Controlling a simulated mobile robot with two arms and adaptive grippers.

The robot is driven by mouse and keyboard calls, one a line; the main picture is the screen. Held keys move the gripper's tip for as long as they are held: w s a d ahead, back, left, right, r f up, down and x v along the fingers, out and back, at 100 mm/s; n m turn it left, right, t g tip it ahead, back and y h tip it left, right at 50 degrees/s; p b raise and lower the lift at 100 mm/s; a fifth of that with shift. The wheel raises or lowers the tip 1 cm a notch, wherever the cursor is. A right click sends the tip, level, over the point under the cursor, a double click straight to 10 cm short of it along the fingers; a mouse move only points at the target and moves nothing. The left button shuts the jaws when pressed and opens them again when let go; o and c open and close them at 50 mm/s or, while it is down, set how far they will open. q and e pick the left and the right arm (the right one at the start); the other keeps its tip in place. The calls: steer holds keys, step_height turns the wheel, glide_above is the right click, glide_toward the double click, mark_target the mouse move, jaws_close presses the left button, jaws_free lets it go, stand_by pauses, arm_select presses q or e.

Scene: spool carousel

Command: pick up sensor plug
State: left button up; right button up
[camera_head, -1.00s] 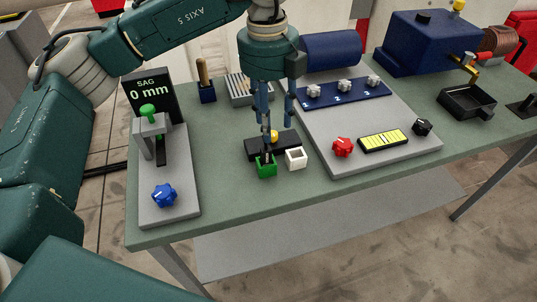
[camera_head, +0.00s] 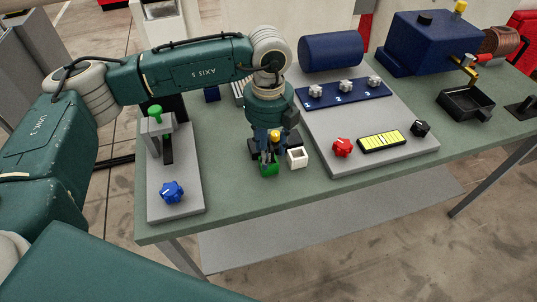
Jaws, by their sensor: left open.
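My left gripper (camera_head: 270,157) points down over a small black block on the table, fingers apart, just behind a small green open box (camera_head: 269,170). A yellow-topped piece (camera_head: 274,135) shows between or just behind its fingers. I cannot tell for sure which piece is the sensor plug; the gripper hides much of this spot. A white open box (camera_head: 298,158) stands just right of the green one. I cannot tell whether the fingers touch anything. My right gripper is out of view.
A grey stand with a green knob (camera_head: 155,110) and blue knob (camera_head: 172,191) is at left. A grey panel with a red knob (camera_head: 342,147), yellow display (camera_head: 382,142) and black knob (camera_head: 421,128) lies right. A black tray (camera_head: 467,104) is farther right.

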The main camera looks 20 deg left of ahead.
arm_select(q)
jaws_close()
